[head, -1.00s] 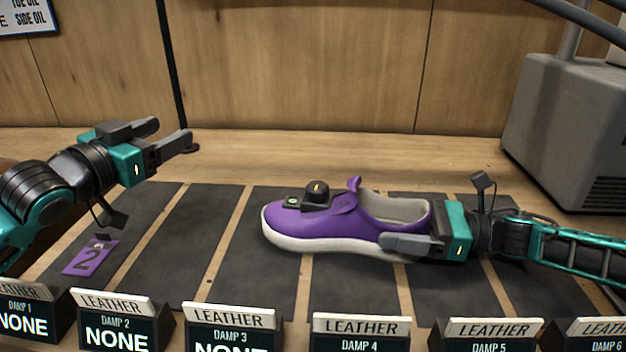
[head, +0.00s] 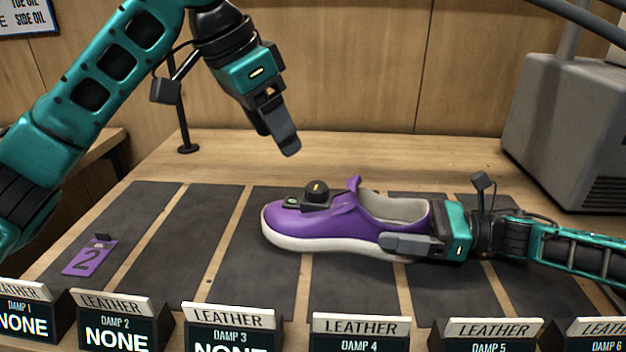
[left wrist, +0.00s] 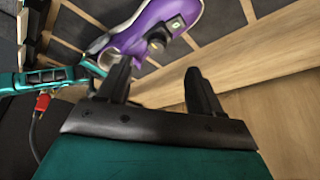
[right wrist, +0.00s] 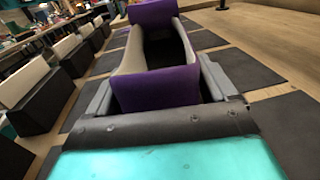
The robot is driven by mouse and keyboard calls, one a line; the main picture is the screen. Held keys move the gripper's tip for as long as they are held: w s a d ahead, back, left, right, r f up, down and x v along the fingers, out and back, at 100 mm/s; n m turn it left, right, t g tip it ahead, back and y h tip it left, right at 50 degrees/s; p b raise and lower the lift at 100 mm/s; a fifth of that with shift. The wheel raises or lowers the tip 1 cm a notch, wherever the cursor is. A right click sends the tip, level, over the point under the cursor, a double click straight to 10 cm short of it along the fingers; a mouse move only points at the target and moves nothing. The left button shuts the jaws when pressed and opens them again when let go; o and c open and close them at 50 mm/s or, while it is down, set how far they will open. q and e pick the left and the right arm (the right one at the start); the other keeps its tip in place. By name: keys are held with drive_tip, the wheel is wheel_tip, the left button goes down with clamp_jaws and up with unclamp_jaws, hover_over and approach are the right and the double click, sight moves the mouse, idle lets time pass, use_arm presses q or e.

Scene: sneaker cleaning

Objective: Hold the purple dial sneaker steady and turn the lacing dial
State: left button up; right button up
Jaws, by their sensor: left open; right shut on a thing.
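The purple sneaker (head: 330,231) with a white sole stands upright on the dark mats, toe to the left. Its black lacing dial (head: 316,191) with a yellow mark sits on top, beside a small green light. My right gripper (head: 400,244) is shut on the sneaker's heel; the right wrist view shows the purple heel (right wrist: 156,88) between its fingers. My left gripper (head: 284,142) is open and empty, pointing down above and slightly left of the dial, apart from it. The left wrist view shows the dial (left wrist: 156,42) beyond the two fingers (left wrist: 160,85).
A purple card marked 2 (head: 90,258) lies on the left mat. A row of leather signs (head: 229,318) lines the front edge. A grey machine (head: 565,130) stands back right. A thin black post (head: 183,110) stands at the back left.

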sight(315, 186)
use_arm(q)
drive_tip(key=x, duration=0.8)
drive_tip(key=d+x, duration=0.1)
drive_tip(key=x, duration=0.3)
drive_tip(key=shift+w+d+r, duration=0.1)
drive_tip(key=shift+w+r, duration=0.1)
drive_tip(key=shift+w, duration=0.05)
drive_tip(key=shift+c, duration=0.2)
drive_tip(key=c, duration=1)
drive_tip(key=shift+c, duration=0.2)
